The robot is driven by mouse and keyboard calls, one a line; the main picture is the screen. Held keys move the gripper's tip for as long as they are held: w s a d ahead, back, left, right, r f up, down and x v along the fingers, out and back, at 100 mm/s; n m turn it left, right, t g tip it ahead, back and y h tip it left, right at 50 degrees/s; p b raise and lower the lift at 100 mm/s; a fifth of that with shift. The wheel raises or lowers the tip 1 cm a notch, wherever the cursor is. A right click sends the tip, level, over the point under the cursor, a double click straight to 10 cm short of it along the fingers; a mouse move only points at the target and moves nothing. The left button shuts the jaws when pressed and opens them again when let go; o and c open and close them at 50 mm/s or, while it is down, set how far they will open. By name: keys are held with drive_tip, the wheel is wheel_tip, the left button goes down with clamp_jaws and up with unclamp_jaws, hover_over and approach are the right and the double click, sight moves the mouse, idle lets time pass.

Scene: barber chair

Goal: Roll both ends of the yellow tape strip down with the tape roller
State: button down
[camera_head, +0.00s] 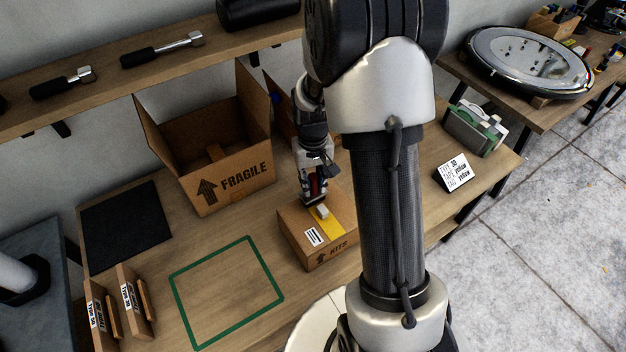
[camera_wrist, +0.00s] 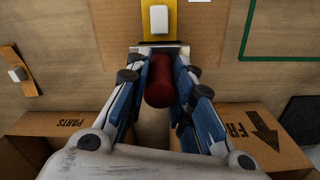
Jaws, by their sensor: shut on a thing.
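The yellow tape strip (camera_head: 332,222) lies across the top of a closed cardboard box (camera_head: 290,222), and a small white block (camera_head: 322,212) sits on it. In the wrist view the strip (camera_wrist: 182,24) and the white block (camera_wrist: 158,18) show just beyond the fingertips. My gripper (camera_head: 316,196) is over the rear part of the box top, close to the strip. It is shut on the red handle of the tape roller (camera_wrist: 158,82). A grey bar crosses the strip at the fingertips. I cannot tell whether the roller touches the tape.
An open FRAGILE box (camera_head: 232,182) stands behind left; in the wrist view a PARTS box (camera_wrist: 60,135) is opposite. A green-outlined square (camera_head: 228,290) on the bench is empty. A small text sign (camera_head: 453,172) and a green-and-white holder (camera_head: 476,128) stand at right.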

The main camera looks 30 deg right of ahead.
drive_tip(key=shift+f, duration=0.35)
drive_tip(key=shift+w, duration=0.2)
idle(0.6)
drive_tip(key=shift+w, duration=0.75)
drive_tip(key=shift+w+a, duration=0.1)
drive_tip(key=shift+w, duration=0.05)
wheel_tip(320, 180, up, 6)
drive_tip(key=p, duration=0.4)
idle(0.3)
